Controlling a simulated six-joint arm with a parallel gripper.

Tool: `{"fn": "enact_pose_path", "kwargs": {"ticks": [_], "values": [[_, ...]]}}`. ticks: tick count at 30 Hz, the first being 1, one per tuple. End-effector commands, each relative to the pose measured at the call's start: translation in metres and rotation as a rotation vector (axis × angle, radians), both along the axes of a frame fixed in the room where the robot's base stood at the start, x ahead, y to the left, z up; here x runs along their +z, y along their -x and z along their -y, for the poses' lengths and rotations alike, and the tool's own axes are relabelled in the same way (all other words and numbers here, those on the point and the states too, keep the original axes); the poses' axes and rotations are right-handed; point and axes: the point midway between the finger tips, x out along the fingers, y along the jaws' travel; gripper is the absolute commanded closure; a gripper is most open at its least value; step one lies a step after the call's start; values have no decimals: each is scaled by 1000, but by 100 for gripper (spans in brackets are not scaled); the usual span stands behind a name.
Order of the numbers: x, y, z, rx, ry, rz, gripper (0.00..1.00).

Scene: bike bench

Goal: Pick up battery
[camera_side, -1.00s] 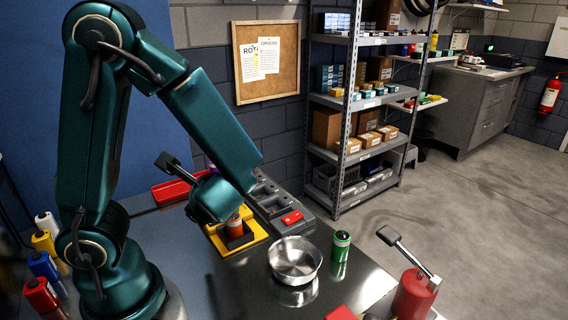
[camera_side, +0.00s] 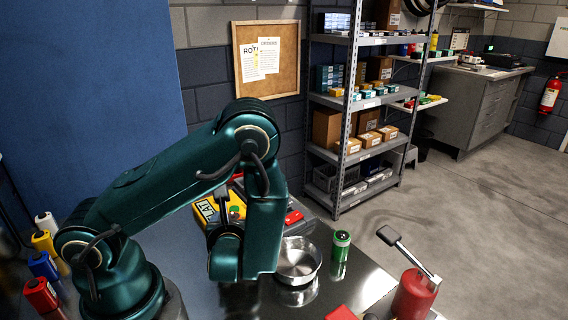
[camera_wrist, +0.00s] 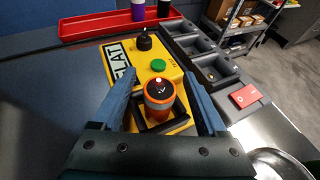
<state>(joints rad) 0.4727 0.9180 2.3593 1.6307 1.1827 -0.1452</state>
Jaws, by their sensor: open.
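An orange battery (camera_wrist: 159,100) with a dark top stands upright in a black square holder on a yellow unit (camera_wrist: 180,122) marked "FLAT" in the wrist view. My gripper (camera_wrist: 158,78) is open, with one blue finger on each side of the battery. I cannot tell whether either finger touches it. In the side view the yellow unit (camera_side: 207,212) shows partly behind my arm, which hides the orange battery and the fingers. A green battery-like cylinder (camera_side: 341,245) stands upright on the bench, apart from the gripper.
The yellow unit also has a green button (camera_wrist: 158,65) and a black knob (camera_wrist: 144,42). A red tray (camera_wrist: 88,27) lies behind it, and a grey organizer (camera_wrist: 207,62) sits to its right. A metal bowl (camera_side: 298,262) is close to my arm. A red can (camera_side: 414,298) stands farther right.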

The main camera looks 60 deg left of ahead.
Motion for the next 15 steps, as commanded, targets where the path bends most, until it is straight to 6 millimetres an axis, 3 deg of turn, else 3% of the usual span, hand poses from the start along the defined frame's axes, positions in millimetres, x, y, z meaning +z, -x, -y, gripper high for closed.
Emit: {"fn": "enact_pose_path", "kwargs": {"ticks": [6, 15], "values": [[-6, -6, -13, 3, 0, 0, 24], [-7, -7, -15, 1, 1, 2, 24]]}}
